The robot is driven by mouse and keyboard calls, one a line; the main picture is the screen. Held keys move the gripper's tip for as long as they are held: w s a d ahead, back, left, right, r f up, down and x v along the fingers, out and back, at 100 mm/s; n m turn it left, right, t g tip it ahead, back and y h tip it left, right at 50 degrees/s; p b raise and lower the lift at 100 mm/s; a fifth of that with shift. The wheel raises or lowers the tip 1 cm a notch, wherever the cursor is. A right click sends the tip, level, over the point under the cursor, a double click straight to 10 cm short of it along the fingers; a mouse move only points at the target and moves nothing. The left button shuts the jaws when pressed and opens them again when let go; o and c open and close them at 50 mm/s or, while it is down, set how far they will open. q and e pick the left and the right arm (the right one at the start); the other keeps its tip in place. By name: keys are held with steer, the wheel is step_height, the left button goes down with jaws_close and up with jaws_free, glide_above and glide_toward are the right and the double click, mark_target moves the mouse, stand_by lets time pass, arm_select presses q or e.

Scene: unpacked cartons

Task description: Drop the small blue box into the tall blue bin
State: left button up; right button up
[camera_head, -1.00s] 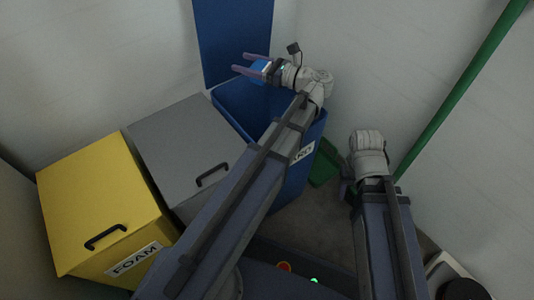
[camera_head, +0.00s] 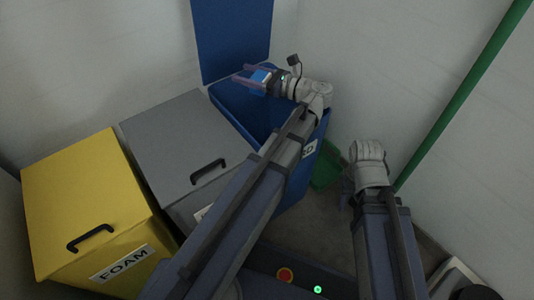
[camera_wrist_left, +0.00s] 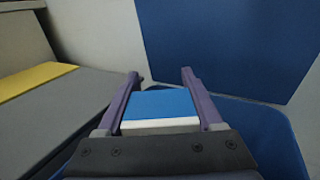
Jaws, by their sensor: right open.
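The small blue box (camera_head: 259,78) is between the fingers of my left gripper (camera_head: 241,73), which is shut on it. In the left wrist view the box (camera_wrist_left: 160,104) shows a blue top and a white lower face, with a finger along each side. The tall blue bin (camera_head: 312,152) is open, its lid raised at the back. My left gripper holds the box over the bin's mouth, near its back. My right gripper (camera_head: 347,188) hangs low to the right of the bin, mostly hidden by its wrist, open, with nothing visible in it.
A closed grey bin (camera_head: 180,130) and a closed yellow bin (camera_head: 85,195) labelled FOAM stand left of the blue bin. A green object (camera_head: 326,174) lies on the floor to its right. A green pole (camera_head: 460,100) slants along the right wall.

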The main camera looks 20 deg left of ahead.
mark_target(268, 80)
arm_select(q)
steer(key=o, duration=0.5)
steer(key=d, duration=0.8)
steer(key=shift+s, duration=0.15)
steer(key=shift+a, duration=0.1)
